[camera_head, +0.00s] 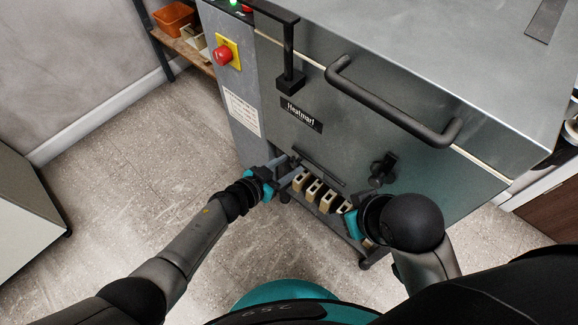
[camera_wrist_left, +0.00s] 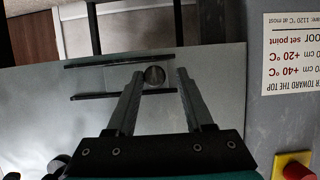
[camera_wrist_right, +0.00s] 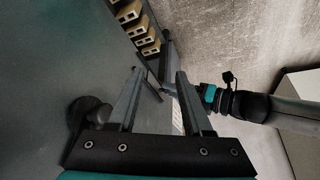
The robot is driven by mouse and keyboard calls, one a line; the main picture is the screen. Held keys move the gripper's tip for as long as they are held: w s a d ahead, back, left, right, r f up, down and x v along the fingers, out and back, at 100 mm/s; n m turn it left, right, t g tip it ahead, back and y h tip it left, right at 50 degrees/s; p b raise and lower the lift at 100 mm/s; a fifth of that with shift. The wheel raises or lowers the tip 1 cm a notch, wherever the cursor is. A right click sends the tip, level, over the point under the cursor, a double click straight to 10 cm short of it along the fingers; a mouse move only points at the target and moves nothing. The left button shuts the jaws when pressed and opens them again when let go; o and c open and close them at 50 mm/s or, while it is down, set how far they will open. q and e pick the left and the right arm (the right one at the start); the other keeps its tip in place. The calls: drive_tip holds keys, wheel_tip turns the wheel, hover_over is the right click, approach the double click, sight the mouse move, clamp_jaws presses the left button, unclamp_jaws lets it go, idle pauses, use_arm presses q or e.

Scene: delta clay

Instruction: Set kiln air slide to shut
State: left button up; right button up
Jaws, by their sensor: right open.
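The kiln's air slide shows as a plate between two dark rails (camera_wrist_left: 120,94) low on the kiln front. It has a round dark knob (camera_wrist_left: 153,75). In the head view the rails (camera_head: 321,166) are partly behind my left gripper (camera_head: 291,170). In the left wrist view my left gripper (camera_wrist_left: 160,72) is open. The knob appears between its fingertips, nearer the left finger, with a gap on the right. Contact cannot be told. My right gripper (camera_wrist_right: 159,72) is open and empty, low at the kiln's front; the arm hides its fingers in the head view.
The grey kiln (camera_head: 330,60) has a black door handle (camera_head: 395,105) and a dark round latch (camera_head: 382,170). Several pale blocks (camera_head: 318,193) sit under the kiln. A red button (camera_head: 223,55) is on the side panel. The floor (camera_head: 130,160) to the left is clear.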

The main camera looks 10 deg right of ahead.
use_arm(q)
drive_tip(key=shift+o, duration=0.8)
drive_tip(key=shift+s, duration=0.1)
drive_tip(key=shift+s+a+r, duration=0.1)
drive_tip(key=p+v, duration=0.8)
drive_tip(key=v, duration=0.7)
drive_tip(key=shift+p, duration=0.3)
use_arm(e)
drive_tip(key=s+d+f+g, duration=0.1)
drive_tip(key=s+f, duration=0.1)
drive_tip(key=f, duration=0.6)
drive_tip(key=s+f+g, duration=0.1)
drive_tip(key=s+f, duration=0.1)
drive_tip(key=f, duration=0.7)
drive_tip(key=shift+s+d+g+h, duration=0.3)
drive_tip(key=shift+s+d, duration=0.1)
drive_tip(key=shift+f, duration=0.1)
